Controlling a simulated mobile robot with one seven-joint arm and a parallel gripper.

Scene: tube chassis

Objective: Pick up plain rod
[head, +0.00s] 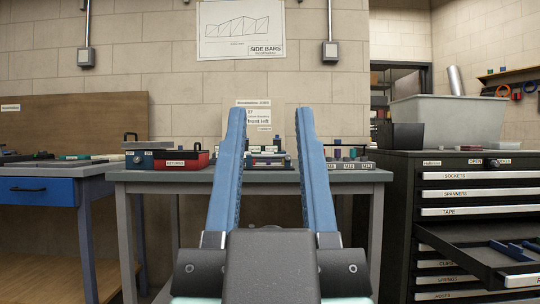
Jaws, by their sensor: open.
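My gripper (270,112) is open and empty, its two long blue fingers pointing ahead and up, spread wide in the middle of the view. No thing can be surely told as the plain rod. The grey table (138,176) stands ahead; on it, partly hidden behind the fingers, is a low rack (266,160) with small parts. The fingers touch nothing that I can see.
A red and black box (180,159) sits on the table's left. A blue-drawered bench (42,190) at left holds small rod-like items. At right, a dark cabinet (388,180) has an open drawer (480,247) jutting out. Grey and black bins stand on it.

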